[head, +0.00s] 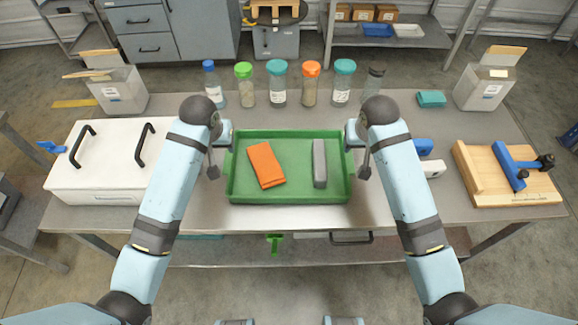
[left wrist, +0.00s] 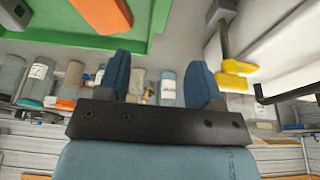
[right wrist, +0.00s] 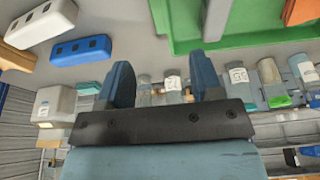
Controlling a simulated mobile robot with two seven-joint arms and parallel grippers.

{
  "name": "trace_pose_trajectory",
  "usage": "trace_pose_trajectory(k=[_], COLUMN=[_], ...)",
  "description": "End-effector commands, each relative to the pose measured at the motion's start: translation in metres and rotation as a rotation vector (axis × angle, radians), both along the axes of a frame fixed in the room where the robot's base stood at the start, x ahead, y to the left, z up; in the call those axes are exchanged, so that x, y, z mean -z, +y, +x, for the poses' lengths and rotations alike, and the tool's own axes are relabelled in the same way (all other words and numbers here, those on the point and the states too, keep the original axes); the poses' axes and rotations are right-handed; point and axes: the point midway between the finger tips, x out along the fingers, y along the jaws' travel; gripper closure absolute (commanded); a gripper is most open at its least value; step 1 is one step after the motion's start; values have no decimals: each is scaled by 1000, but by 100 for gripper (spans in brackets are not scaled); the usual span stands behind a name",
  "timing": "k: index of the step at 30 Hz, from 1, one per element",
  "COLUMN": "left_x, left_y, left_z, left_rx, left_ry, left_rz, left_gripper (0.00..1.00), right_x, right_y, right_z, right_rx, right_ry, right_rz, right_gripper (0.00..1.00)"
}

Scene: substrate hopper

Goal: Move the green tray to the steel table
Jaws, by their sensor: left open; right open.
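The green tray (head: 294,196) lies level on the steel table (head: 250,220) in the middle of the head view, with a small handle on each short side. In it lie a folded orange cloth (head: 265,164) and a grey bar (head: 320,163). My left gripper (left wrist: 160,78) is open and empty beside the tray's left end. My right gripper (right wrist: 163,80) is open and empty beside its right end. In both wrist views a tray edge shows beyond the fingers, not between them. In the head view the fingertips are partly hidden by my wrists.
Several lidded jars (head: 278,84) stand behind the tray. A white box with black handles (head: 95,180) is at the left. A wooden board with a blue clamp (head: 510,175) is at the right. Bare tabletop lies in front of the tray. A lower shelf (head: 330,255) runs beneath.

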Motion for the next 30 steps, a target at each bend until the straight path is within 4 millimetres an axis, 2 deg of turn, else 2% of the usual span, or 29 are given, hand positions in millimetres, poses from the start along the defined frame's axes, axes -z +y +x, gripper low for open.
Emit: trace_pose_trajectory(k=[5, 18, 24, 30], left_x=[22, 102, 123, 129], left_y=[0, 0, 0, 0], left_z=[6, 30, 38, 40], left_rx=[0, 0, 0, 0], left_ry=[4, 4, 1, 0], left_rz=[1, 1, 0, 0], left_gripper=[40, 40, 40, 40], right_x=[22, 102, 123, 129], right_y=[0, 0, 0, 0], right_z=[6, 30, 38, 40], right_rx=[0, -1, -1, -1], right_ry=[3, 3, 1, 0], right_rz=[-1, -1, 0, 0], right_gripper=[40, 40, 40, 40])
